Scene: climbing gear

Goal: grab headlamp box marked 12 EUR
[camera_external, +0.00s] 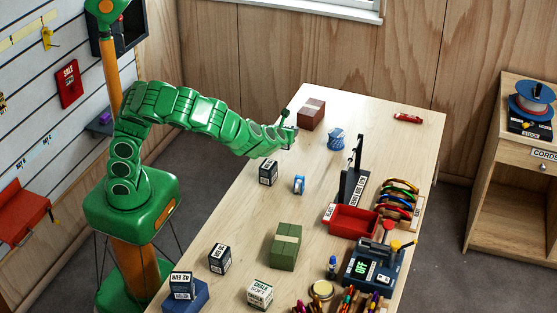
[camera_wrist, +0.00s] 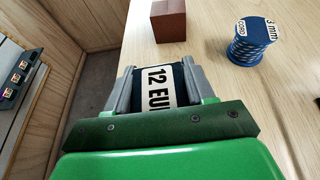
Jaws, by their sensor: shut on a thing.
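In the wrist view a dark blue box with a white label reading "12 EU", its end cut off (camera_wrist: 157,88), sits between the two grey fingers of my gripper (camera_wrist: 157,70). The fingers are shut on its sides. In the external view my gripper (camera_external: 289,132) is over the table's far left part, near the brown box; the held box is mostly hidden there. Similar dark boxes with white labels stand on the table: one below my gripper (camera_external: 268,172), one nearer the front (camera_external: 220,259), and one marked 82 EUR (camera_external: 182,283) on a blue block.
A brown box (camera_external: 311,114) and a blue cord spool (camera_external: 336,138) stand near my gripper. A blue tape roll (camera_external: 299,185), green box (camera_external: 285,247), black stand (camera_external: 353,185) and red tray (camera_external: 351,222) are on the table (camera_external: 255,222). Bare wood lies between them.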

